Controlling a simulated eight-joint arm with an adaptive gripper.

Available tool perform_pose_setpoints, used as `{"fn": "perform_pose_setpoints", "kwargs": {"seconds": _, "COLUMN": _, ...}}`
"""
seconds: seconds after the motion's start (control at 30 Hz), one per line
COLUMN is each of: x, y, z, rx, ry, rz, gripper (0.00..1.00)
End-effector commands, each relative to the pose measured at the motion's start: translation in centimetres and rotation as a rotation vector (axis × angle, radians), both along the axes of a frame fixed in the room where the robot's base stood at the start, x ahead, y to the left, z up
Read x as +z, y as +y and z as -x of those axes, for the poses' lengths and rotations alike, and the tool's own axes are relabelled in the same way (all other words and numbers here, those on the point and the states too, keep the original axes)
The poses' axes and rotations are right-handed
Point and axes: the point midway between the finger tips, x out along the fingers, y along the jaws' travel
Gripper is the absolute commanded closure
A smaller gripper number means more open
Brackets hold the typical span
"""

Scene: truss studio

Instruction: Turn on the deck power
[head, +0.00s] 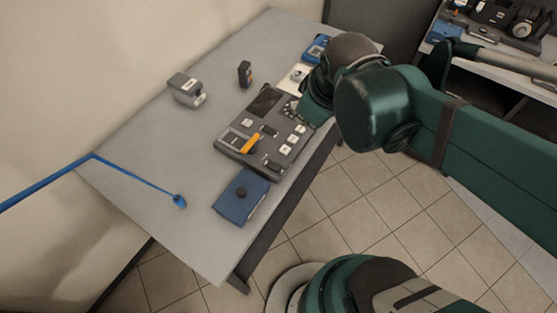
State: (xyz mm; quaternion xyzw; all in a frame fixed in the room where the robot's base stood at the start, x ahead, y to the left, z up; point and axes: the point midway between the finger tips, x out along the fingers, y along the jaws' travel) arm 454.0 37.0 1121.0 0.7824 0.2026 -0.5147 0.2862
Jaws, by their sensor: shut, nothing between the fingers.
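The deck is probably the dark grey console (228,141) on the table. It has a dark screen, several pale buttons and an orange lever or handle (250,144) near its front left. No power switch can be told apart at this size. My arm reaches in from the right, and its green wrist end hangs over the deck's right rear corner, covering part of it. My gripper's fingers are hidden behind the wrist, so I cannot see whether they touch the deck.
A blue box (233,207) with a black knob sits before the deck. A grey device (187,90) and small black device (244,73) stand behind. A blue rod (135,172) crosses the left. The front left table (200,245) is clear. A shelf (485,62) stands upper right.

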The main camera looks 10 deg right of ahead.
Motion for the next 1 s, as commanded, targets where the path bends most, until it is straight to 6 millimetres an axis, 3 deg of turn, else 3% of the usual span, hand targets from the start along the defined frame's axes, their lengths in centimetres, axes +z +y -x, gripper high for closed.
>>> {"fn": "perform_pose_setpoints", "kwargs": {"seconds": 1.0, "x": -2.4, "y": 6.2, "z": -1.3, "rx": 1.085, "ry": 0.304, "rz": 0.302, "gripper": 1.00}}
